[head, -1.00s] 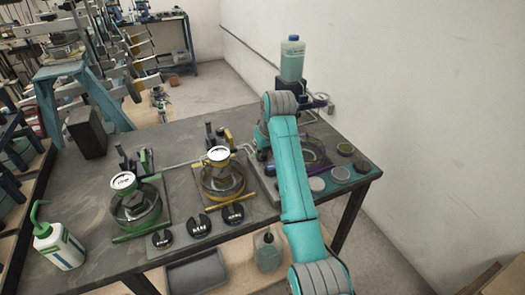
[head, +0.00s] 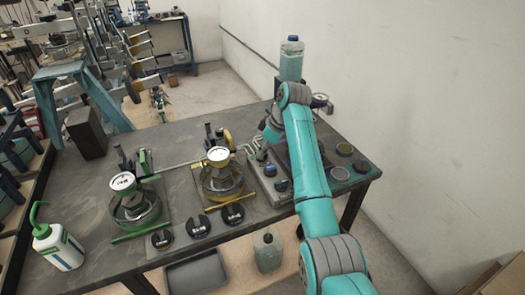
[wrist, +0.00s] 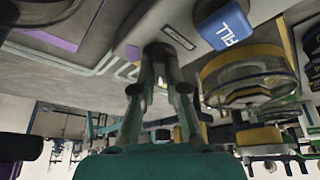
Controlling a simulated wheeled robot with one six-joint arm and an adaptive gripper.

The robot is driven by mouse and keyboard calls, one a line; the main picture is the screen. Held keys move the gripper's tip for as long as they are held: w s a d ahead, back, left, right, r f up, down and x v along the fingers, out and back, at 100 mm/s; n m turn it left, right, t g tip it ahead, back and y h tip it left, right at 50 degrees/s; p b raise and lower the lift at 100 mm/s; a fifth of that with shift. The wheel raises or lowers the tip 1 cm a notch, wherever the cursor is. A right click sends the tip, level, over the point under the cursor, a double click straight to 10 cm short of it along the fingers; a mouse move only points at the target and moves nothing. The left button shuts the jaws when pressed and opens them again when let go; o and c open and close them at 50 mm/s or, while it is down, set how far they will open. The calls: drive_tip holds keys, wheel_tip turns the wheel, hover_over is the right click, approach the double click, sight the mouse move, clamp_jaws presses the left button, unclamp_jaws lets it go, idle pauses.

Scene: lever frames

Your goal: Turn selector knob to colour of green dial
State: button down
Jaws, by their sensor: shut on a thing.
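The green dial is a white round gauge (head: 123,181) above a glass vessel with a green band, left on the table. My gripper (wrist: 161,62) is shut on the dark selector knob (wrist: 160,47), its two fingers on either side of it in the wrist view. In the head view my gripper (head: 259,154) is low at the back of the grey control panel (head: 256,183). The knob's pointer and markings are hidden or too small to read. A blue FILL button (wrist: 224,23) is close beside the knob.
A yellow-banded vessel with a gauge (head: 218,156) stands left of the panel. Black slotted weights (head: 197,225) lie at the front edge. A wash bottle (head: 60,246) stands at the left corner. A liquid bottle (head: 291,60) stands at the back.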

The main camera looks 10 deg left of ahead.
drive_tip(key=shift+n+g, duration=0.3)
drive_tip(key=shift+n, duration=0.3)
drive_tip(key=c, duration=1.2)
unclamp_jaws()
drive_tip(key=v, duration=0.7)
drive_tip(key=shift+r, duration=0.25)
drive_tip(key=shift+d, duration=0.2)
